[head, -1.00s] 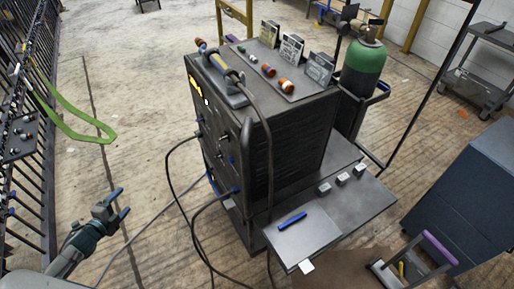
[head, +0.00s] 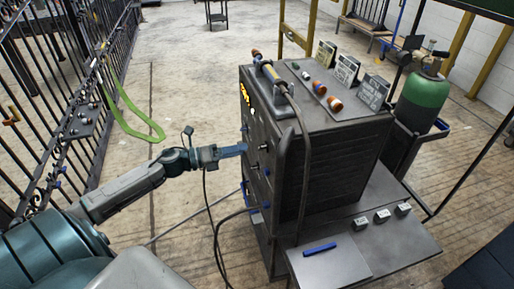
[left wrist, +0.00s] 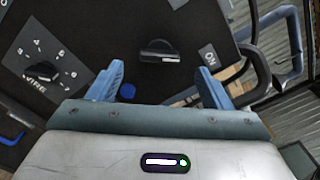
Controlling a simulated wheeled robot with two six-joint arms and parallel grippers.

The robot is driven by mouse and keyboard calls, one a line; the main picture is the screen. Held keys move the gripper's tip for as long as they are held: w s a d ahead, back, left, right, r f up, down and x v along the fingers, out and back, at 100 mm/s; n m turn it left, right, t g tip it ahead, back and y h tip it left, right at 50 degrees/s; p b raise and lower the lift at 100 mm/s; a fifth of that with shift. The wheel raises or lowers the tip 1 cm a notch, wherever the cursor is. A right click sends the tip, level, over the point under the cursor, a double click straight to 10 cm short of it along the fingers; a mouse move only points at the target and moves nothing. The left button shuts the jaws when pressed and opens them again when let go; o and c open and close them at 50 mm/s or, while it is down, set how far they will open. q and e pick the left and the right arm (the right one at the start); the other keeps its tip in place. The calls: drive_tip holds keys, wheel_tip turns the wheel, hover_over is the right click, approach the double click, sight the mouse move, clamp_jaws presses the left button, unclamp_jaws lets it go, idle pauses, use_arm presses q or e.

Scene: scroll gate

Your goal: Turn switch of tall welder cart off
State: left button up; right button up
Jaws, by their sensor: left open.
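The tall welder cart (head: 335,155) is a dark box with a ribbed side, standing mid-view. In the left wrist view its black front panel (left wrist: 110,25) carries a black switch knob (left wrist: 158,52) with a pale edge, lying roughly crosswise. An "ON" label (left wrist: 209,57) is right of the knob. My left gripper (head: 243,149) is at the front panel in the head view. In the left wrist view its open blue fingers (left wrist: 161,68) stand on either side of the knob's line, with the knob just past them. Contact cannot be told. My right gripper is not in view.
A "WIRE" dial (left wrist: 42,70) and a blue round button (left wrist: 127,91) are on the panel. Cables (head: 212,215) hang at the cart's front. A green gas cylinder (head: 422,98) stands behind it. A black iron gate (head: 60,70) is at left, with open floor between.

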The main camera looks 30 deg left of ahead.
sight(262, 148)
use_arm(q)
drive_tip(key=p+x, duration=0.1)
drive_tip(key=x, duration=0.5)
drive_tip(key=shift+p, duration=0.3)
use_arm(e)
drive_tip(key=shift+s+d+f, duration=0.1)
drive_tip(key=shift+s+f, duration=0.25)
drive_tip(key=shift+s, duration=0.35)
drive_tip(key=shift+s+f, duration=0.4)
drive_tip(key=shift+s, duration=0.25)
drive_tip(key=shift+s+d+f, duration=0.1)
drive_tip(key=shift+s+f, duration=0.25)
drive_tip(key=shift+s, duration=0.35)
use_arm(q)
drive_tip(key=shift+w, duration=0.1)
drive_tip(key=shift+c, duration=0.2)
drive_tip(key=c, duration=0.9)
